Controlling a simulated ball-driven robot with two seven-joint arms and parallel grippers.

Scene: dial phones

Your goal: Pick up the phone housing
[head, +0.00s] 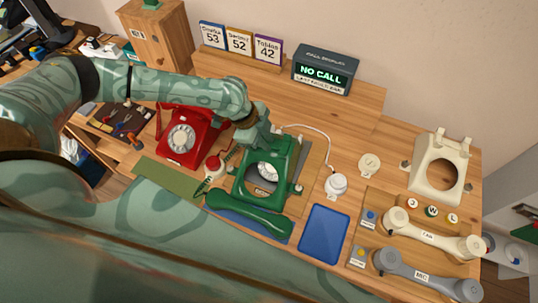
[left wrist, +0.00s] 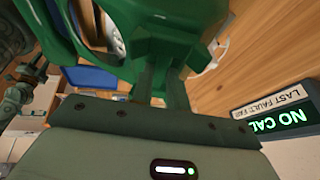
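The green phone housing (head: 247,188), with a large round opening, is over a work mat in the middle of the bench. My left gripper (head: 262,133) is at its far edge. In the left wrist view, the two fingers (left wrist: 164,85) are close together on a raised part of the green housing (left wrist: 180,22). I cannot tell whether the housing is clear of the mat. A second, cream housing (head: 428,185) stands at the right. My right gripper is not in view.
A red phone (head: 189,137) stands left of the green housing. A green handset (head: 248,217) lies in front, beside an empty blue tray (head: 325,234). Cream (head: 430,236) and grey (head: 425,274) handsets lie at the right. A display (head: 323,70) reading NO CALL stands behind.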

